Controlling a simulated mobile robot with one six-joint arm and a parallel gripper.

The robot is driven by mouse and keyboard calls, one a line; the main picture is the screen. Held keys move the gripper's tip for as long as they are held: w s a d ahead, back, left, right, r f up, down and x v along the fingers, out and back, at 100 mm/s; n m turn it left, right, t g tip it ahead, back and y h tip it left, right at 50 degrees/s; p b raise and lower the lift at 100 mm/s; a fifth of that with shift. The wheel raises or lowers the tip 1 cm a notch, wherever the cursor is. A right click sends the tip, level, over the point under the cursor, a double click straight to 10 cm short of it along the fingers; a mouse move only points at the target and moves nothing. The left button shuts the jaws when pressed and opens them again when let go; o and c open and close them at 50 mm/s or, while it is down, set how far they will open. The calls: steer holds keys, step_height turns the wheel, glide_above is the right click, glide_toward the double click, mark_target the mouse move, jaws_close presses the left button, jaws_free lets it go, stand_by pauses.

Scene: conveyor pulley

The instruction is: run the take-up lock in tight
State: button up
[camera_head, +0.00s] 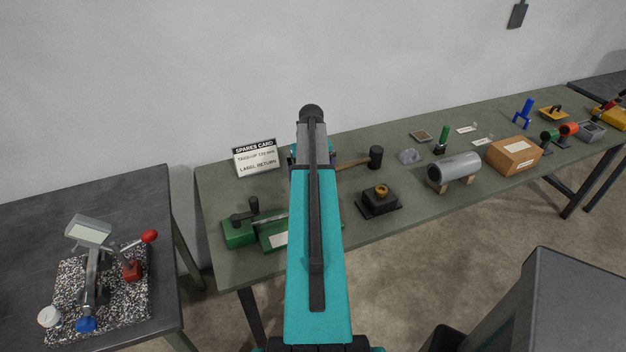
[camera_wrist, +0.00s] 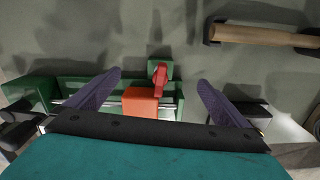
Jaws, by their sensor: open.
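A green take-up unit (camera_head: 240,232) lies at the left end of the long bench, with a dark crank handle at its left; my arm hides its right part. In the wrist view the green take-up unit (camera_wrist: 128,84) carries an orange-red block (camera_wrist: 140,103) and a small red knob (camera_wrist: 159,74) on a green end block; the knob looks like the lock. My gripper (camera_wrist: 159,78) is open, its two purple fingers apart, with the red knob between them in the picture. I see nothing held. The height gap to the knob cannot be told.
A mallet (camera_head: 375,157) lies behind the unit, and a black block with a brass top (camera_head: 380,198) stands to its right. A spares card (camera_head: 256,158) stands at the back. Farther right are a grey roller (camera_head: 455,170) and a cardboard box (camera_head: 514,154).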

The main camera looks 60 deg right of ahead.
steer(key=shift+r, duration=0.1)
steer(key=shift+r+p, duration=2.05)
steer(key=shift+r, duration=1.4)
